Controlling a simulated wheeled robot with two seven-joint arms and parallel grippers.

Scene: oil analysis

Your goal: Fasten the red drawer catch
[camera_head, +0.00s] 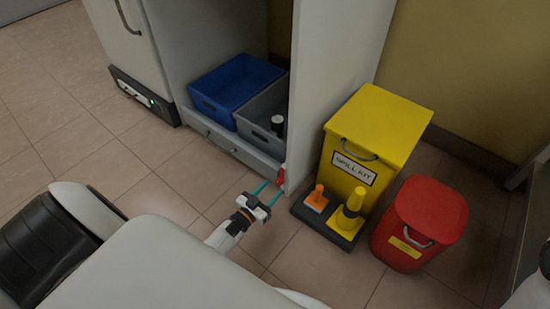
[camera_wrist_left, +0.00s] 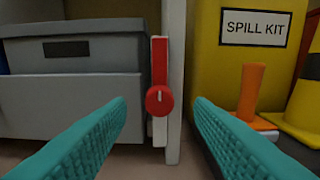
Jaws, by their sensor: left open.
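The red drawer catch (camera_wrist_left: 159,98) is in the left wrist view, near the middle. It has a round red knob low down and a red bar pointing straight up from it, on a white strip at the cabinet's edge. In the head view the catch (camera_head: 281,176) is a small red patch at the drawer's right end. The drawer (camera_head: 236,147) at the cabinet's bottom looks closed. My left gripper (camera_head: 268,187) is open with teal fingers, in front of the catch. In the wrist view its fingers (camera_wrist_left: 160,115) lie either side of the knob, apart from it. My right gripper is out of view.
A blue crate (camera_head: 237,82) and a grey crate (camera_head: 262,112) stand in the cabinet. Right of it are a yellow spill kit bin (camera_head: 376,130), an orange cone (camera_head: 316,197), a yellow cone (camera_head: 349,213) and a red bin (camera_head: 420,222). The floor (camera_head: 160,198) in front is clear.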

